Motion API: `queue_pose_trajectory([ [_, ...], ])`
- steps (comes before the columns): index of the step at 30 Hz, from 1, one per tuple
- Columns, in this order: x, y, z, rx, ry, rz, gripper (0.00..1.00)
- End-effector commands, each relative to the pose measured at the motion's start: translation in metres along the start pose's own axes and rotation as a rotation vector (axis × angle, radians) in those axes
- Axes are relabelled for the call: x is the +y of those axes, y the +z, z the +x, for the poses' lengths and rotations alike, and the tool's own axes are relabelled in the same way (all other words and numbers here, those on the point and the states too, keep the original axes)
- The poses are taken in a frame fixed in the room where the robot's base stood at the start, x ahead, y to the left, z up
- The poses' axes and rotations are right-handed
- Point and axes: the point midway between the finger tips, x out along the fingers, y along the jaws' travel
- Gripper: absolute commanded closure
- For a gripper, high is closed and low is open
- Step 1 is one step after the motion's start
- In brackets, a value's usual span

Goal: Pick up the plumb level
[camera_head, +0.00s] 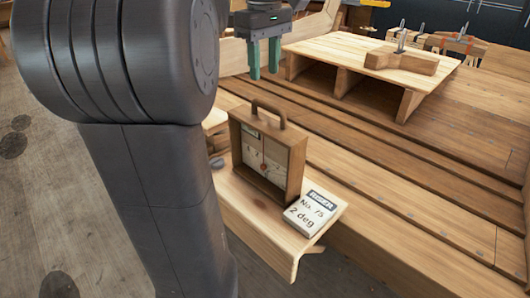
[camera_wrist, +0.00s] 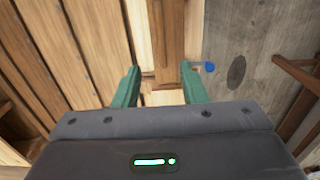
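The plumb level (camera_head: 292,160) looks like an upright wooden box frame with a brown handle on top and a pale face with a small hanging bob inside. It stands on a small wooden bench (camera_head: 262,212) in the head view. My gripper (camera_head: 264,73) hangs above and behind it in the picture, apart from its handle, with two green fingers pointing down. In the wrist view my gripper (camera_wrist: 160,78) shows its fingers spread, with nothing held between them. Brown and pale wood lies beyond the fingers there; I cannot tell whether any of it is the level.
A wooden platform (camera_head: 335,50) with a wooden block (camera_head: 402,62) stands at upper right, on long planks (camera_head: 400,165). A small blue thing (camera_wrist: 209,67) shows right of the fingers.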

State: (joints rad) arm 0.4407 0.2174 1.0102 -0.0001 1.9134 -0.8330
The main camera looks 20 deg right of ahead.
Motion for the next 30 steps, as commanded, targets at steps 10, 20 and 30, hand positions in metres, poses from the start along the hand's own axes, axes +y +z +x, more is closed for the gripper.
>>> queue_pose_trajectory([
  [10, -0.001, 0.001, 0.064, -0.003, -0.003, 0.0, 0.62],
  [20, -0.001, 0.001, 0.093, -0.002, -0.002, 0.0, 0.62],
  [30, -0.001, 0.002, 0.134, -0.001, -0.001, 0.0, 0.62],
])
